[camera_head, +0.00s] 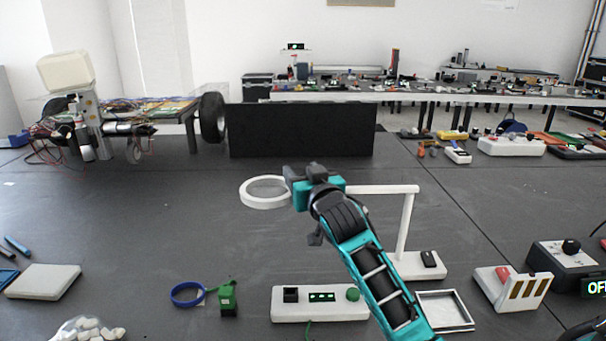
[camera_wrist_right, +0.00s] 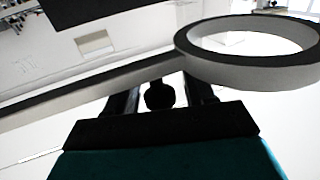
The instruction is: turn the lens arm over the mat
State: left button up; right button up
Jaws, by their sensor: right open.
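The lens arm (camera_head: 383,189) is a white horizontal bar on an upright post, with a white ring lens (camera_head: 265,192) at its left end. The post stands on a white base (camera_head: 420,265) at the right. My right gripper (camera_head: 297,186) is open at the bar, just right of the ring, and hides part of the bar. In the right wrist view the bar (camera_wrist_right: 85,86) crosses in front of the fingers (camera_wrist_right: 160,92), with the ring (camera_wrist_right: 250,52) at right; I cannot tell whether they touch it. A grey, pale-rimmed square (camera_head: 472,326), possibly the mat, lies below the base. My left gripper is out of view.
A white panel (camera_head: 320,314) with a green knob, a green block (camera_head: 228,298) and a blue ring (camera_head: 187,294) lie in front. A white switch box (camera_head: 513,289) stands at right. A black upright panel (camera_head: 302,130) stands behind. The table left of the ring is clear.

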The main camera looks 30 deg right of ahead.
grip_shut()
dwell(0.5)
